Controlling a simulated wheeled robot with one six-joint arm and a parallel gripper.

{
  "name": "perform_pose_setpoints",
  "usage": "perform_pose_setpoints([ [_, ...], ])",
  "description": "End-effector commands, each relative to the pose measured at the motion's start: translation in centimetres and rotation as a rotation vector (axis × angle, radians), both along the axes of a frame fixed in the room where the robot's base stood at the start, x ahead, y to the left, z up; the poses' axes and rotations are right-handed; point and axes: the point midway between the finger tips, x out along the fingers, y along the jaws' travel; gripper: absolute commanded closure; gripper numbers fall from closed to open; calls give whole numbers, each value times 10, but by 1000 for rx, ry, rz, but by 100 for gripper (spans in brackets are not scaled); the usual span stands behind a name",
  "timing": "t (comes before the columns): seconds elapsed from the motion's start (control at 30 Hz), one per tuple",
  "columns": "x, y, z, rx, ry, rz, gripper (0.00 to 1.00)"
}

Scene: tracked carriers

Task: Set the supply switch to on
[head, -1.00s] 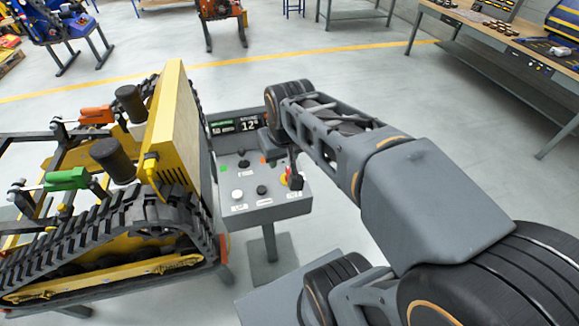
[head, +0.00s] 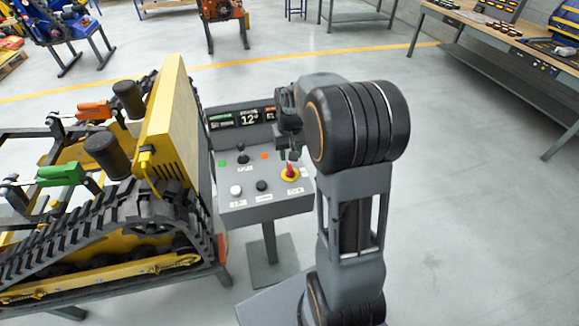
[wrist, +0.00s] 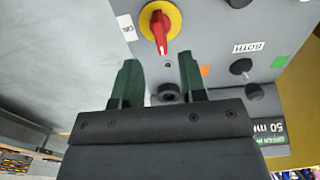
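The supply switch appears to be the red handle on a yellow round plate (head: 289,174), at the right of the grey control panel (head: 268,208). In the wrist view the switch (wrist: 161,27) is at the top, its red handle pointing down the picture toward my gripper. My gripper (wrist: 159,58) is open, its two dark green fingers apart with nothing between them. The fingertips are just short of the handle in that view; I see no contact. In the head view my gripper (head: 291,150) is over the panel by the switch, partly hidden by my wrist.
The panel also carries a black knob (head: 262,185), a white knob (head: 236,190), a small lever (head: 242,157) and a display (head: 249,119). A yellow tracked carrier (head: 100,275) stands close on the left. The floor to the right is clear.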

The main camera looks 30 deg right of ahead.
Motion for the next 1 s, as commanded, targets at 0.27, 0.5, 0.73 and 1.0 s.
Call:
perform_pose_setpoints([
  [0.27, -1, 1, -45, 0, 2, 1, 62],
  [0.5, 0, 1, -63, 0, 0, 1, 62],
  [0.73, 0, 0, -66, 0, 0, 0, 62],
  [1.0, 0, 0, -66, 0, 0, 0, 74],
])
